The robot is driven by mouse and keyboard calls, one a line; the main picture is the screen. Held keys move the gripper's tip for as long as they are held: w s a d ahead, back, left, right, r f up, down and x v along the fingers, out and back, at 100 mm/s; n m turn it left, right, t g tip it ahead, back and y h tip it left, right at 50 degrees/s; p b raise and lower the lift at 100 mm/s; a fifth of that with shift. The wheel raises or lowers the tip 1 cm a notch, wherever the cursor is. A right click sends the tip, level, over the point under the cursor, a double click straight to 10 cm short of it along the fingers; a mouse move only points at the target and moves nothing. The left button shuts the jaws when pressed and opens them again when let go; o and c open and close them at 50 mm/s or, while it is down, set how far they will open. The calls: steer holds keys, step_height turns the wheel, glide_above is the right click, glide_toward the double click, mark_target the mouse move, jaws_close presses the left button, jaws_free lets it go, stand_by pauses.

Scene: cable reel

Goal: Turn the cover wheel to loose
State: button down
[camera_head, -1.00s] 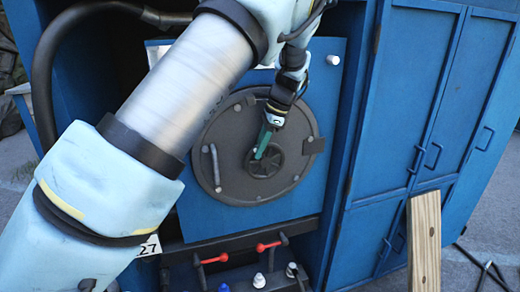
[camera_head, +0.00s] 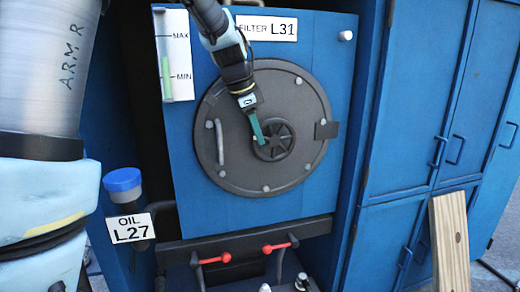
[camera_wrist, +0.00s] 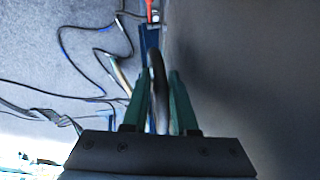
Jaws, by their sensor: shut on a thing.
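The cover wheel (camera_head: 283,142) is a small dark spoked handwheel at the middle of a round grey cover (camera_head: 240,100) on the blue cabinet. My gripper (camera_head: 259,137) reaches it from above, with its green fingers at the wheel's upper left rim. In the wrist view my gripper (camera_wrist: 161,76) has a green finger on each side of a dark curved bar, the rim of the cover wheel (camera_wrist: 156,68), and is shut on it. Which way the wheel is set, tight or loose, cannot be told.
The cover has a bar handle (camera_head: 220,141) at left and a dark tab (camera_head: 327,130) at right. Below are red levers (camera_head: 215,258) and a blue-capped oil filler (camera_head: 122,180). A wooden plank (camera_head: 450,240) leans at right before closed blue doors (camera_head: 425,90).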

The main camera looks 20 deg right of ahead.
steer(key=shift+s+a+f+h+b, duration=0.1)
steer(key=shift+f+h+b, duration=0.35)
steer(key=shift+b, duration=0.9)
steer(key=shift+w+a+f+h+b, duration=0.15)
steer(key=shift+f+h+b, duration=0.25)
steer(key=shift+b, duration=1)
steer(key=shift+s+a+f+h+b, duration=0.15)
steer(key=shift+f+h+b, duration=0.3)
steer(key=shift+b, duration=0.9)
steer(key=h+b, duration=0.1)
steer(key=b, duration=0.2)
steer(key=shift+g+h+b, duration=0.3)
steer(key=shift+b, duration=0.75)
steer(key=shift+r, duration=0.1)
steer(key=c, duration=0.9)
jaws_free()
steer(key=shift+r, duration=0.1)
steer(key=v, duration=1)
steer(key=shift+s+a+r, duration=0.1)
steer(key=shift+a+r, duration=0.15)
steer(key=shift+r, duration=0.05)
